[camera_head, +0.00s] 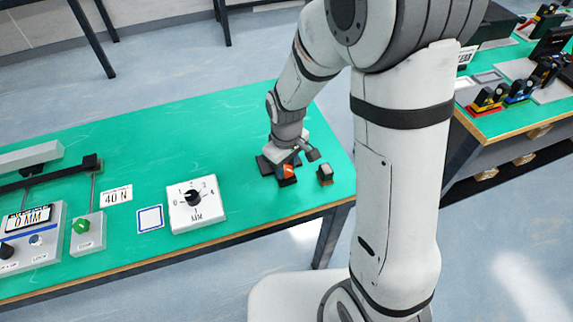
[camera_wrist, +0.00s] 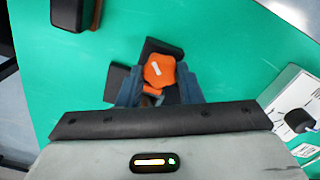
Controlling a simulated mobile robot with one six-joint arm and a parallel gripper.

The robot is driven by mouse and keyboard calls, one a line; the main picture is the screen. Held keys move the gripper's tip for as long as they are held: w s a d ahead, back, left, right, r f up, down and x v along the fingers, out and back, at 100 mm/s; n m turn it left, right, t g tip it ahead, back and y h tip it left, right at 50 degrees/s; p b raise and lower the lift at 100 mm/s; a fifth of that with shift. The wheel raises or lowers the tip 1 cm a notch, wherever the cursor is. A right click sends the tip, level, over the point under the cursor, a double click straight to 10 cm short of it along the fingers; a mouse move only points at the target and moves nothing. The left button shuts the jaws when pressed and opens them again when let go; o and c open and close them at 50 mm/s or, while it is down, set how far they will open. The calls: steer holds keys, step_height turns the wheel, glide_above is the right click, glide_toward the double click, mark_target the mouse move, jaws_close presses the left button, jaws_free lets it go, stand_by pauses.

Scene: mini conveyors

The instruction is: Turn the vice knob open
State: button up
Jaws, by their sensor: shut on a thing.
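The vice knob is orange with a white mark on its top, and it shows in the wrist view (camera_wrist: 158,70) and as a small orange patch in the head view (camera_head: 288,171). The vice's dark body (camera_wrist: 118,82) sits around and under it on the green table. My gripper (camera_wrist: 159,88) points down at the knob, with one blue-grey finger on each side of it. The fingers are shut on the knob. In the head view my gripper (camera_head: 288,164) hides much of the vice. The knob's lower part is hidden by the gripper.
A small dark block with a grey top (camera_head: 325,173) stands just right of the vice. A white dial box (camera_head: 181,220) with a black knob stands to the left. Farther left are a blue-framed card (camera_head: 150,218) and a box with a green knob (camera_head: 88,241). The table behind the vice is clear.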

mark_target(287, 169)
stand_by(0.5)
steer(key=o, duration=1)
steer(key=shift+c, duration=0.2)
step_height(287, 169, up, 8)
steer(key=shift+f+p, duration=0.1)
steer(key=shift+p, duration=0.25)
steer(key=shift+d, duration=0.1)
steer(key=s+d+r+m+t+p, duration=0.2)
steer(key=s+d+r+m, duration=0.6)
steer(key=s+d+r, duration=0.4)
step_height(287, 169, up, 2)
steer(key=shift+s+t+p, duration=0.15)
steer(key=shift+t+p, duration=0.15)
steer(key=shift+p, duration=0.5)
